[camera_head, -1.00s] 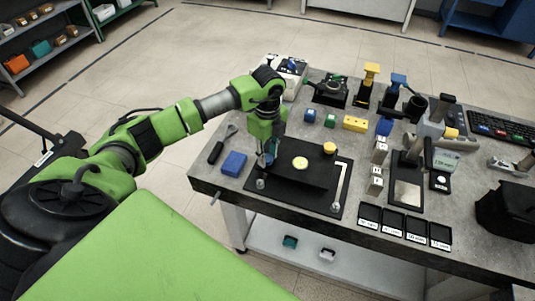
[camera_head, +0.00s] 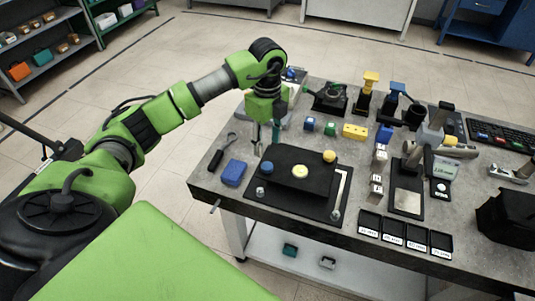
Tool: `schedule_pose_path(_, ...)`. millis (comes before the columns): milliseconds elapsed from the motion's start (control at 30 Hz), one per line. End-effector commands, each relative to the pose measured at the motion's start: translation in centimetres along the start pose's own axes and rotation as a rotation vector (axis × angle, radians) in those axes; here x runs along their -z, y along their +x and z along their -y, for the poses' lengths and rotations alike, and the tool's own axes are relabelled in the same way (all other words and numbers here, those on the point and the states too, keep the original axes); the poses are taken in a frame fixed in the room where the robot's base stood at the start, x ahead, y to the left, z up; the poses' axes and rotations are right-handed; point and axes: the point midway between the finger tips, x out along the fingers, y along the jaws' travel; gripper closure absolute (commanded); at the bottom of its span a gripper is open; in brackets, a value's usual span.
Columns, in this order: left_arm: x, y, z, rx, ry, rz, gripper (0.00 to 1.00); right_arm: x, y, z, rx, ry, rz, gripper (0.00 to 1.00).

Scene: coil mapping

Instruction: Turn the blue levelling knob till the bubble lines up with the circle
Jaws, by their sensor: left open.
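The levelling stand is a black plate (camera_head: 311,185) raised on a larger black base (camera_head: 283,208) at the table's front left. The blue knob (camera_head: 266,167) is at its back-left corner and a yellow knob (camera_head: 329,156) at its back right. The round yellow bubble level (camera_head: 300,171) is on the plate. A ring shows faintly in it, but the bubble's place is too small to tell. My left gripper (camera_head: 265,142) points down, fingers apart and empty, above and just behind the blue knob. It does not appear to touch it. My right gripper is not in view.
Black labelled trays (camera_head: 405,232) are at the front edge.

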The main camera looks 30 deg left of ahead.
Motion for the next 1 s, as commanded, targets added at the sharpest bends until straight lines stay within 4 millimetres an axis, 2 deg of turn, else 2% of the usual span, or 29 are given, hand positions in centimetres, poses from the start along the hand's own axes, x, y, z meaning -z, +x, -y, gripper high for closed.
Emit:
schedule_pose_path(100,0.0,-2.0,0.1,0.003,0.000,0.000,0.57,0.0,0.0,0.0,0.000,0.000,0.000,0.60)
schedule_pose_path(233,0.0,-3.2,0.1,0.002,-0.001,0.001,0.57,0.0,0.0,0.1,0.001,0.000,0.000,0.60)
schedule_pose_path(833,0.0,-3.5,0.0,0.000,0.000,0.000,0.57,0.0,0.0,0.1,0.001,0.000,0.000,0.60)
schedule_pose_path(933,1.1,-3.1,0.3,0.014,0.029,-0.030,0.57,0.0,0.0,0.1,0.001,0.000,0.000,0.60)
schedule_pose_path(1000,3.3,-2.4,0.8,0.043,0.082,-0.090,0.57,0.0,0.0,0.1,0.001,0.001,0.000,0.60)
